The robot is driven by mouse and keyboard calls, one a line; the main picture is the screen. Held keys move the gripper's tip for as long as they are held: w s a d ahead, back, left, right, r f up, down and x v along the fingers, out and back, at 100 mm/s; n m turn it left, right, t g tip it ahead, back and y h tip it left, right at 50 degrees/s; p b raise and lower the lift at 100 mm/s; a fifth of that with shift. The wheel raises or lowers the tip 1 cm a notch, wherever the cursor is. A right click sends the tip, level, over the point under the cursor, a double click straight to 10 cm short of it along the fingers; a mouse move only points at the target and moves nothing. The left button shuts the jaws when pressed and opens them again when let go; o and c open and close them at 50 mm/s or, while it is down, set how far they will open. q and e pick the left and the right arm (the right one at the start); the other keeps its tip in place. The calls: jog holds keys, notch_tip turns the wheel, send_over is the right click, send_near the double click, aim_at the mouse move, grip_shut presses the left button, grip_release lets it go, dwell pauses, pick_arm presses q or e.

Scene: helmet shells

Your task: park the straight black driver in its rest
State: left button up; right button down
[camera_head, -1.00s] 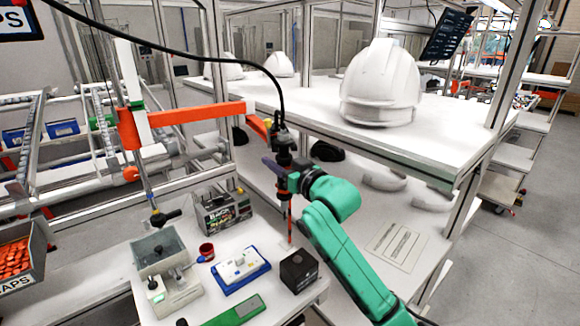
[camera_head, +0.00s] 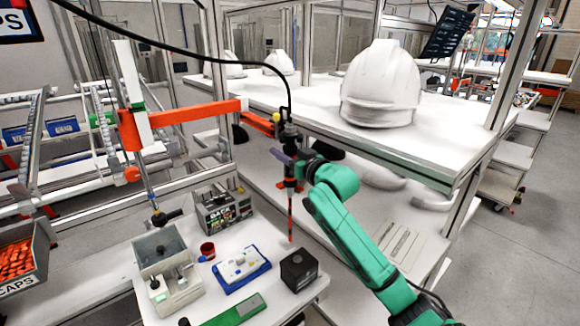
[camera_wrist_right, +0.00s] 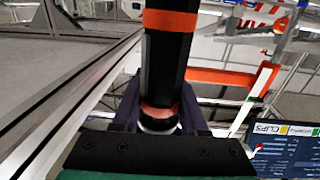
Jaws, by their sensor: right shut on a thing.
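In the right wrist view the driver (camera_wrist_right: 166,62) stands between the dark fingers (camera_wrist_right: 161,112), with orange bands above and at the grip. A black block (camera_head: 299,269) stands on the table's right corner, below the driver; I cannot tell for sure that it is the rest. My left gripper is not in view.
An orange arm (camera_head: 195,114) reaches towards the driver's top. The table carries a blue-and-white fixture (camera_head: 241,268), a red cup (camera_head: 207,251), a grey bin (camera_head: 160,246), a labelled box (camera_head: 222,210) and a green piece (camera_head: 236,312). A shelf with a white helmet (camera_head: 380,88) stands behind.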

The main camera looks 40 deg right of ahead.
jog(key=shift+a+r, duration=0.1)
jog(key=shift+a, duration=0.05)
jog(key=shift+c, duration=1.8)
grip_release()
jog(key=shift+s, duration=0.1)
jog(key=shift+o, duration=1.8)
jog(key=s, duration=1.1)
jog(key=shift+a+b, duration=0.35)
jog(key=shift+a, duration=0.05)
jog(key=shift+w, duration=0.1)
